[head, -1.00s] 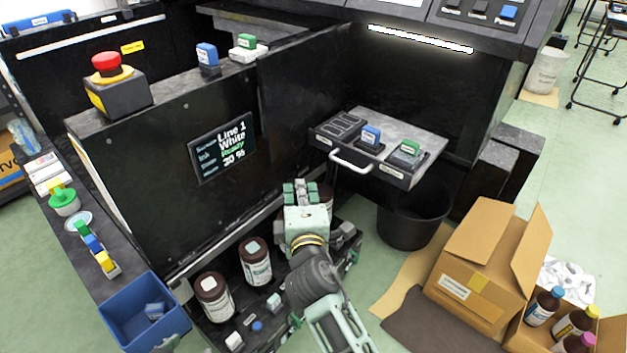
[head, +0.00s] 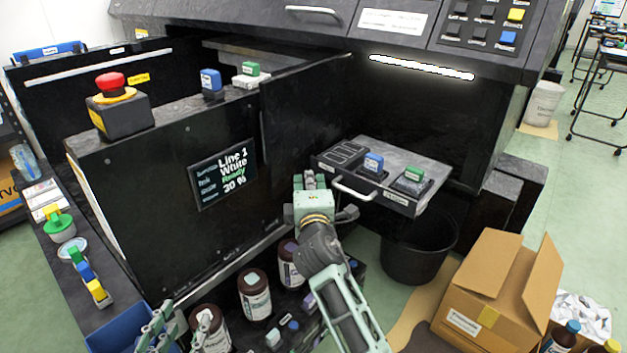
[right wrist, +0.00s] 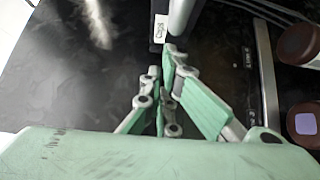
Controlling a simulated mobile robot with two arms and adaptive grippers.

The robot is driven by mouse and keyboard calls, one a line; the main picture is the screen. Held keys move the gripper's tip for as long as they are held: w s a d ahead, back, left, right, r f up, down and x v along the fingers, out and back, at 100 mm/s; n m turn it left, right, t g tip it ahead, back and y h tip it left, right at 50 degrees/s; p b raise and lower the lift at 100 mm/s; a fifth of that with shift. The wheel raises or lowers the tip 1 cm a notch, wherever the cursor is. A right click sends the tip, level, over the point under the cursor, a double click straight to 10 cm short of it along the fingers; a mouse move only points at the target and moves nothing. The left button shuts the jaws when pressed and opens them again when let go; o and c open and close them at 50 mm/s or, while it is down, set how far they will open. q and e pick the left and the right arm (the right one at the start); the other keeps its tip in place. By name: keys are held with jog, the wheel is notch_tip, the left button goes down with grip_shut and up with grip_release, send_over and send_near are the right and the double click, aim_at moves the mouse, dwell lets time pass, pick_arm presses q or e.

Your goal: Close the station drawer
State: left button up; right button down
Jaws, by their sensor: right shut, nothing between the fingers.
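The station drawer (head: 432,166) is pulled out under the dark console, with a pale bar handle (head: 352,191) on its front. A blue-topped stamp-like item (head: 373,162) and a green-topped one (head: 414,174) sit in it. My right gripper (head: 311,181) is just left of the handle in the head view; contact cannot be told. In the right wrist view its fingers (right wrist: 172,52) are together and empty, close below a pale bar (right wrist: 183,18) that looks like the handle. My left gripper (head: 157,330) shows partly at the bottom left; its opening is unclear.
Brown-bodied bottles (head: 254,294) stand below my right arm. A black bin (head: 418,247) is under the drawer. An open cardboard box (head: 492,295) is at the lower right. A dark panel with a screen (head: 222,174) stands left of the drawer.

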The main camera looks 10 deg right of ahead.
pick_arm(q)
jog(key=shift+w+d+r+t, duration=0.2)
jog(key=shift+r+t, duration=0.2)
jog(key=shift+r, duration=0.25)
pick_arm(e)
jog(key=shift+w+d, duration=0.55)
jog(key=shift+d, duration=0.05)
jog(key=shift+d, duration=0.1)
